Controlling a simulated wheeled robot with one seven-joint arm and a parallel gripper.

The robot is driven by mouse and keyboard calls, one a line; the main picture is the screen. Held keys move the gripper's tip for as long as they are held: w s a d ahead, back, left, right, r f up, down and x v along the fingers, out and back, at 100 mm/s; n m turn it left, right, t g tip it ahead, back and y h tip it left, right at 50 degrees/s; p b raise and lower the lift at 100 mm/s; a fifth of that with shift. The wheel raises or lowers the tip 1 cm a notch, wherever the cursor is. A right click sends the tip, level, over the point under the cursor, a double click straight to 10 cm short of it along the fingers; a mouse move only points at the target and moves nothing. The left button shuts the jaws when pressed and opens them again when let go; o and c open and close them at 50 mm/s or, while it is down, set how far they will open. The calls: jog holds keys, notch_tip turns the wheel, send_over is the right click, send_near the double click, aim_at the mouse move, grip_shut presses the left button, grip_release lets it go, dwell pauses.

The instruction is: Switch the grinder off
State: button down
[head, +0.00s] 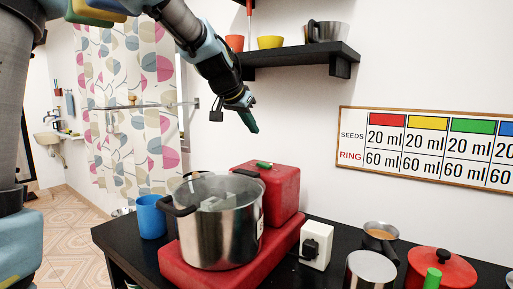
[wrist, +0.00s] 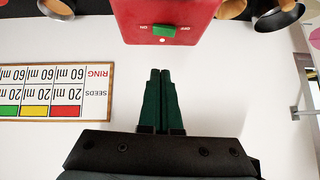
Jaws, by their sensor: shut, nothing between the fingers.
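The grinder appears to be the red machine (head: 276,188) with a low red base (head: 185,270). A steel pot (head: 212,235) with dark handles stands on that base. A green switch (head: 264,164) sits on top of the red housing. In the wrist view the switch (wrist: 166,28) shows on the red housing (wrist: 130,15), between small ON and OFF marks; I cannot tell which way it is set. My gripper (head: 253,128) is shut and empty, in the air above the housing and apart from it. Its dark green fingers (wrist: 160,75) show in the wrist view.
A black shelf (head: 300,58) with bowls is on the wall above. A blue cup (head: 151,216) stands left of the pot. A white socket box (head: 316,245), a steel canister (head: 371,270) and a red lidded pot (head: 440,270) stand to the right. A chart (head: 425,147) hangs on the wall.

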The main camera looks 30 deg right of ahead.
jog(key=shift+w+a+r, duration=0.2)
jog(key=shift+w+a, duration=0.15)
jog(key=shift+t, duration=0.3)
jog(key=p, duration=0.3)
send_over(264, 165)
jog(key=a, duration=0.2)
notch_tip(264, 165, down, 6)
jog(key=shift+d+f, duration=0.15)
jog(key=f, duration=0.3)
jog(key=shift+w+f+p, duration=0.2)
jog(key=shift+w+p, duration=0.1)
jog(key=shift+f, duration=0.6)
jog(key=shift+f, duration=0.1)
